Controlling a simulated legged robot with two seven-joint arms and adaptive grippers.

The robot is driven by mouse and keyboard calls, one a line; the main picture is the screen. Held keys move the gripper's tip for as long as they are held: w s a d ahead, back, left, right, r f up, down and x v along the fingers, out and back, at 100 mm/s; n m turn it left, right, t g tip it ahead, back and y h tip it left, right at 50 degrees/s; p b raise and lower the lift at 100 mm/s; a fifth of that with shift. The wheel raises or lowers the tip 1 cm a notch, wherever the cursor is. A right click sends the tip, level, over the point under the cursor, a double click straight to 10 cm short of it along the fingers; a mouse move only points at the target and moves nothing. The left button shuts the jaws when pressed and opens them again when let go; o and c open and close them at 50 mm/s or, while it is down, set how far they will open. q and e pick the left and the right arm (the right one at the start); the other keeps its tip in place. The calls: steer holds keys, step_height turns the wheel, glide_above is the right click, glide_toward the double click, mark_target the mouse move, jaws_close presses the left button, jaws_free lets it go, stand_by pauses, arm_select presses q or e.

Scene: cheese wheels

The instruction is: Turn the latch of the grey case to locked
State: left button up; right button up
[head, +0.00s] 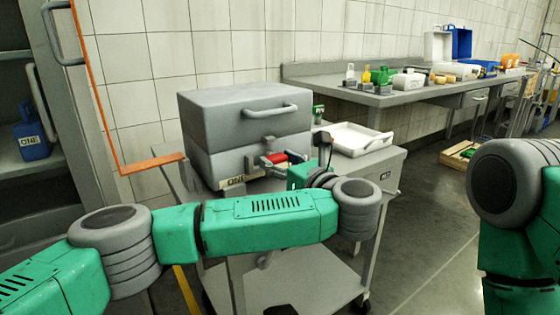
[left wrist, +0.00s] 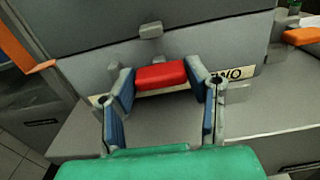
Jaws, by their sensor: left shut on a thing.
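The grey case (head: 212,120) stands closed on a cart, with a bar handle (head: 270,111) on its lid. In the left wrist view, its front face (left wrist: 240,48) fills the top. The red latch handle (left wrist: 161,74) lies across the lower front, roughly level, below a small grey catch block (left wrist: 151,31). My left gripper (head: 270,162) reaches the case front; its fingers are at the two ends of the red handle, shut on it. In the head view, my fingers and wrist partly hide the latch. My right gripper is out of view.
The grey cart (head: 388,165) carries a white tray (head: 358,138) right of the case. A long bench (head: 400,97) with bottles and boxes runs along the back wall. A shelf with a blue jug (head: 32,138) is at left.

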arm_select(q)
steer(key=shift+a+r, duration=0.1)
steer(key=shift+a, duration=0.2)
steer(key=shift+a+r+m+p, duration=0.15)
steer(key=shift+m+p, duration=0.25)
steer(key=shift+p, duration=0.2)
steer(key=m+p, duration=0.2)
steer(key=p, duration=0.1)
steer(key=shift+d+m, duration=0.2)
steer(key=shift+m, duration=0.2)
steer(key=shift+w+m+p, duration=0.1)
steer(key=shift+m+p, duration=1.45)
steer(key=shift+m, duration=0.15)
steer(key=shift+f, duration=0.2)
steer(key=shift+d, duration=0.1)
steer(key=o, duration=1.2)
steer(key=shift+c, duration=0.2)
